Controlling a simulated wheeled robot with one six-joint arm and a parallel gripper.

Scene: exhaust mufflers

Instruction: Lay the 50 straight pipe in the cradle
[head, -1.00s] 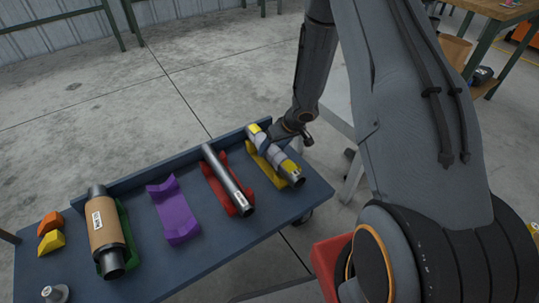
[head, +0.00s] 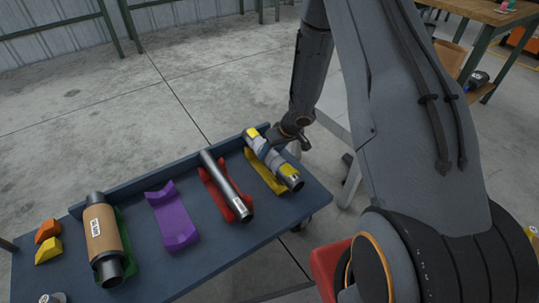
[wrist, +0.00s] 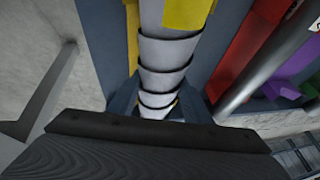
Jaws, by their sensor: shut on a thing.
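A grey pipe with yellow bands (head: 269,155) lies along the yellow cradle (head: 262,172) at the right end of the bench. My gripper (head: 286,143) is shut on this pipe's middle. The wrist view shows its light grey, dark-ringed part (wrist: 163,62) running between the jaws. I cannot tell if the pipe touches the cradle or is just above it. A plain metal pipe (head: 226,183) with a small label lies in the red cradle (head: 212,188). No size mark is readable, so I cannot tell which is the 50 straight pipe.
The purple cradle (head: 172,218) is empty. A brown-wrapped muffler (head: 103,237) sits in a green cradle (head: 126,238). Orange (head: 48,230) and yellow (head: 48,250) blocks lie at the left. The blue bench (head: 206,254) has a raised back edge and bare room in front.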

